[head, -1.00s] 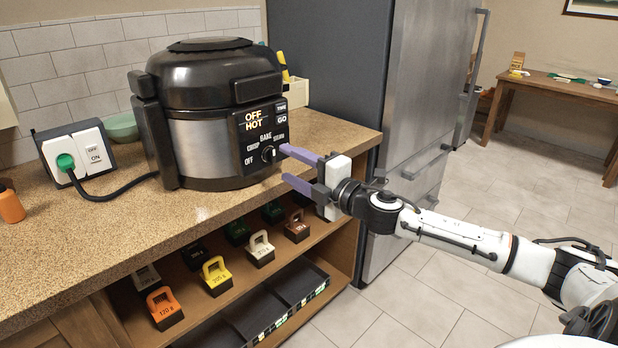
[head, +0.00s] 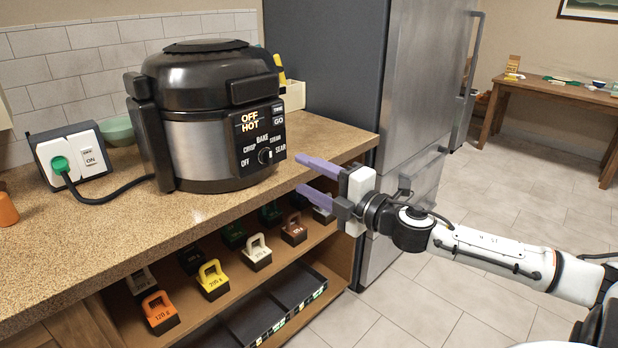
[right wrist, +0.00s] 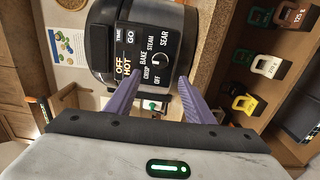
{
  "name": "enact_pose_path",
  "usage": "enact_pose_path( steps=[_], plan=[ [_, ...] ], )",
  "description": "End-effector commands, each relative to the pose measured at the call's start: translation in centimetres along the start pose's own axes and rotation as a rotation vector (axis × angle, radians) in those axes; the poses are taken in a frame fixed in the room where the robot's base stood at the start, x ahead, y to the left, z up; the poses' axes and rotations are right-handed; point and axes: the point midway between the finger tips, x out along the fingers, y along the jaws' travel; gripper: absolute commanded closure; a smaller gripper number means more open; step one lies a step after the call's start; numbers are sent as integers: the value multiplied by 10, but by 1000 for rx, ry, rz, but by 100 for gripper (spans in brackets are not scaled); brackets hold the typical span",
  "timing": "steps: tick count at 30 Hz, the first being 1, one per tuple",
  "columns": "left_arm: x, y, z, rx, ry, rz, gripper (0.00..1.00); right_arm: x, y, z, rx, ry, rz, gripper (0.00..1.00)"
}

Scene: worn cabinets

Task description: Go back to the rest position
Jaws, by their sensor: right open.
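My right gripper (head: 312,180) is open and empty, with purple fingers pointing left, in front of the counter edge and right of the cooker. In the right wrist view, its two fingers (right wrist: 157,100) are spread with nothing between them. The black and silver cooker (head: 215,115) stands on the counter (head: 230,205); its display reads OFF and HOT. The cooker's dial (head: 265,156) is apart from the fingers, and its panel also shows in the right wrist view (right wrist: 150,50). My left gripper is not in view.
A shelf (head: 210,300) below the counter holds several labelled weights, among them an orange one (head: 160,312) and a yellow one (head: 212,280). A grey fridge (head: 415,90) stands behind my right arm. A plug sits in the wall socket (head: 70,157). Tiled floor is clear at right.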

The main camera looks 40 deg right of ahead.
Motion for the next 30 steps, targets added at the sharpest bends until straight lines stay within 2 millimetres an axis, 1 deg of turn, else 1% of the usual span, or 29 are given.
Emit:
enact_pose_path(
  steps=[9, 11, 13, 14, 17, 18, 20, 21, 23, 24, 26, 27, 29, 30],
  plan=[
    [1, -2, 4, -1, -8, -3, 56, 0, -1, 0, 3, -1, -1, 52],
    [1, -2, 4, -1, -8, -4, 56, -1, -7, 0, 19, -5, -10, 52],
    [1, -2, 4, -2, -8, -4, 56, -6, -26, -1, 69, -18, -35, 52],
    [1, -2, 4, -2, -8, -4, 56, -9, -38, -1, 102, -28, -52, 52],
    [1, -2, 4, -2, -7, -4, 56, -26, -94, -8, 262, -74, -132, 52],
    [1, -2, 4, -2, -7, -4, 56, -35, -121, -14, 341, -98, -171, 52],
    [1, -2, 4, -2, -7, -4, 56, -52, -163, -27, 466, -137, -234, 52],
    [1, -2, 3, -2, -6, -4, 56, -64, -189, -38, 548, -164, -276, 52],
    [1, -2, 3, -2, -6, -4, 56, -84, -227, -57, 670, -204, -338, 52],
    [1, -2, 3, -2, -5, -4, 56, -98, -250, -72, 751, -232, -380, 52],
    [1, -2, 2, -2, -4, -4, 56, -120, -282, -98, 874, -273, -441, 52],
    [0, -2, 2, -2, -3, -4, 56, -134, -301, -116, 954, -302, -481, 52],
    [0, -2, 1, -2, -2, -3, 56, -156, -326, -146, 1072, -343, -540, 52],
    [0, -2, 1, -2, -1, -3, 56, -169, -340, -166, 1146, -369, -577, 52]
  ],
)
